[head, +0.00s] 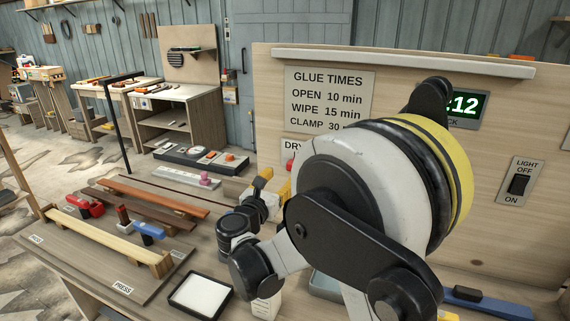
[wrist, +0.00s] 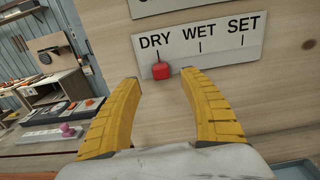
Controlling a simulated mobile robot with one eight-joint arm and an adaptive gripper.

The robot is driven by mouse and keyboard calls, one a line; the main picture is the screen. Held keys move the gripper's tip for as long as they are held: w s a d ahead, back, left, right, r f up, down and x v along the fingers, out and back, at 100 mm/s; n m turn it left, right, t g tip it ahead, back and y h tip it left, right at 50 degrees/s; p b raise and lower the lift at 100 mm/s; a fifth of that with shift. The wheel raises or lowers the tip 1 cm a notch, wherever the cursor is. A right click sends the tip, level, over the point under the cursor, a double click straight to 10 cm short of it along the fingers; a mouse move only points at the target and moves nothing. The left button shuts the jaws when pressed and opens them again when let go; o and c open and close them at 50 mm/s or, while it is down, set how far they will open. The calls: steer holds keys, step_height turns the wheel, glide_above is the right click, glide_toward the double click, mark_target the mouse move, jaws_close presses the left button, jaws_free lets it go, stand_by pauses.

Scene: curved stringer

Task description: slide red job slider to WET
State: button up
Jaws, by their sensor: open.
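The red job slider (wrist: 161,71) is a small red block under the DRY mark on a pale label plate (wrist: 226,43) reading DRY, WET and SET. The WET mark is to its right, then SET. In the head view only a bit of the red slider (head: 290,165) shows beside the DRY label, and my arm hides the rest of the plate. My gripper (wrist: 161,85) is open, its two yellow fingers pointing at the panel with the red slider seen between their tips. I cannot tell how far the tips are from the panel. In the head view my gripper (head: 270,188) is partly hidden.
The wooden back panel (head: 430,70) carries a GLUE TIMES sign (head: 328,98) and a light switch (head: 519,184).

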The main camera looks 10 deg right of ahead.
steer(key=b+x, duration=0.2)
steer(key=x, duration=0.6)
steer(key=shift+w+d, duration=0.25)
steer(key=shift+c, duration=0.2)
steer(key=shift+a, duration=0.1)
jaws_close()
